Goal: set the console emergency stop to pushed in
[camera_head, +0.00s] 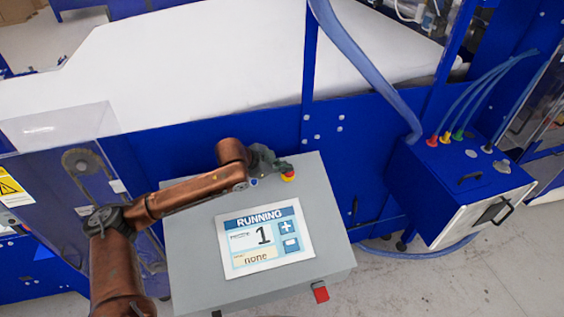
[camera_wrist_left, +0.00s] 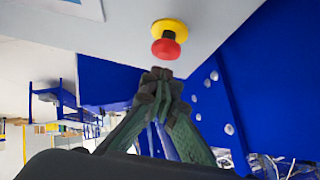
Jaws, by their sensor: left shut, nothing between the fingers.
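The console (camera_head: 190,250) is a grey box with a sloped top and a lit screen (camera_head: 265,240) reading RUNNING, 1 and none. Its emergency stop (camera_head: 288,175), a red mushroom button on a yellow collar, sits near the top right corner. In the left wrist view the emergency stop (camera_wrist_left: 167,42) shows whole, just beyond my fingertips. My left gripper (camera_head: 283,166) is shut and empty, right beside the button in the head view; its closed tips (camera_wrist_left: 158,76) appear just below the red cap in the wrist view. I cannot tell whether they touch. My right gripper is not in view.
A red part (camera_head: 320,292) sticks out at the console's front edge. A blue machine frame with a white bed (camera_head: 220,60) stands behind. A blue box (camera_head: 440,190) with coloured hose fittings is to the right. A clear guard (camera_head: 60,160) is at the left.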

